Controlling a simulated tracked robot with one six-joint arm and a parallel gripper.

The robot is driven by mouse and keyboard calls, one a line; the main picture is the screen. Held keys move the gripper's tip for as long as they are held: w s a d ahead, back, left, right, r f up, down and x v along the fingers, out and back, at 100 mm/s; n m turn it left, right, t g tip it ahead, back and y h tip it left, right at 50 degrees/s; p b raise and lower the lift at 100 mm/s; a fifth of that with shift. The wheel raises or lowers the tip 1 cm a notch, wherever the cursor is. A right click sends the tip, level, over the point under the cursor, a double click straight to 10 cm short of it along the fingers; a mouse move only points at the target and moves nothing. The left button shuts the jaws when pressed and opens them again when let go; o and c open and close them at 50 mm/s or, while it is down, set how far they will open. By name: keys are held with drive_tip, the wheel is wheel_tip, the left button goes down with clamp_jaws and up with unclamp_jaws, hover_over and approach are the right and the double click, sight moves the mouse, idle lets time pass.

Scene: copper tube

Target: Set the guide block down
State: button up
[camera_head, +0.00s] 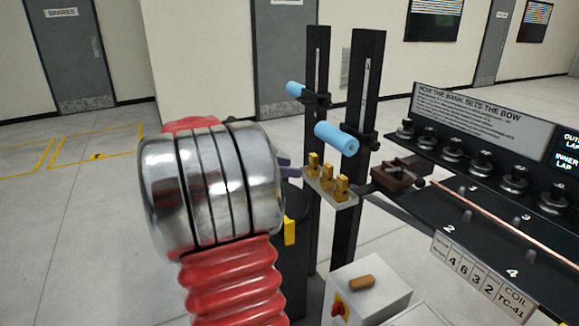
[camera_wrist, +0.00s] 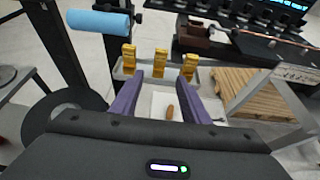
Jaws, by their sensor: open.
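Three upright brass blocks stand in a row on a small pale shelf (camera_head: 345,203): the left block (camera_wrist: 128,60), the middle block (camera_wrist: 160,63) and the right block (camera_wrist: 190,67). I take these as guide blocks; no label tells which one is meant. My gripper (camera_wrist: 162,82) has two purple fingers, open and apart, at the shelf. The middle block shows between the fingertips, and I see no finger closed on it. In the head view my arm hides most of the gripper; a bit of purple finger shows left of the shelf.
Two dark posts carry light blue rollers, a near one (camera_head: 336,138) and a far one (camera_head: 295,89). A brown block (camera_head: 397,175) stands right of the shelf, near a copper tube (camera_head: 490,215) on a dark bench. A brown handle-like piece (camera_head: 362,283) lies on a white box below.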

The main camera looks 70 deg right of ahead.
idle(0.4)
drive_tip(key=w+a+f+m+t+y, duration=0.1)
drive_tip(key=w+a+f+m+t, duration=0.15)
drive_tip(key=a, duration=0.65)
drive_tip(key=w+a+f+m+t+y, duration=0.1)
drive_tip(key=w+a+t, duration=0.25)
drive_tip(key=a, duration=0.65)
drive_tip(key=w+a+f+m+t+y, duration=0.1)
drive_tip(key=w+a+m+t+y, duration=0.15)
drive_tip(key=a, duration=0.65)
drive_tip(key=a+f+m+t+y, duration=0.2)
drive_tip(key=a+t, duration=0.1)
drive_tip(key=a, duration=1)
drive_tip(key=s+a+f+m+t+y, duration=0.1)
drive_tip(key=a+t+y, duration=0.2)
drive_tip(key=a, duration=0.9)
drive_tip(key=shift+s+a+f+m+y, duration=0.25)
drive_tip(key=shift+a+f+m+y, duration=0.1)
drive_tip(key=shift+m, duration=0.05)
drive_tip(key=shift+c, duration=0.2)
